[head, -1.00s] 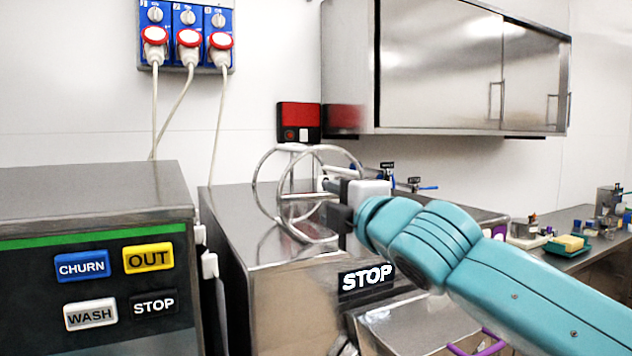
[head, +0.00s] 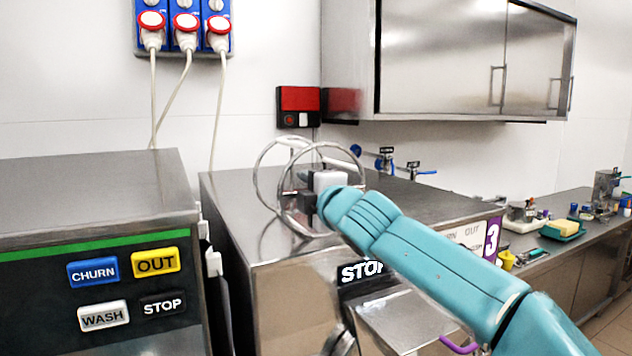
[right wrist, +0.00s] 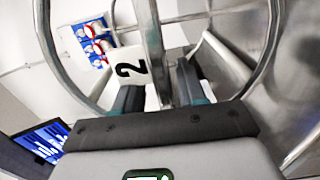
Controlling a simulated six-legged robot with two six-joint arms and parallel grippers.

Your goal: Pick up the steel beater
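The steel beater (head: 257,180) is a frame of curved metal hoops standing on the steel top of the middle freezer. My right gripper (head: 298,198) reaches in from the right, at the beater's near side, and covers part of it. In the right wrist view the beater's hoops (right wrist: 273,45) curve around both sides. A straight bar runs between the two dark fingers (right wrist: 160,92), which stand apart with a gap beside the bar. I cannot tell whether either finger touches it. My left gripper is out of view.
A left freezer (head: 90,185) with CHURN, OUT, WASH and STOP buttons stands beside the middle freezer (head: 225,200). A steel wall cabinet (head: 440,60) hangs above right. Blue-handled taps (head: 387,160) are behind. A counter (head: 560,245) with small items lies at right.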

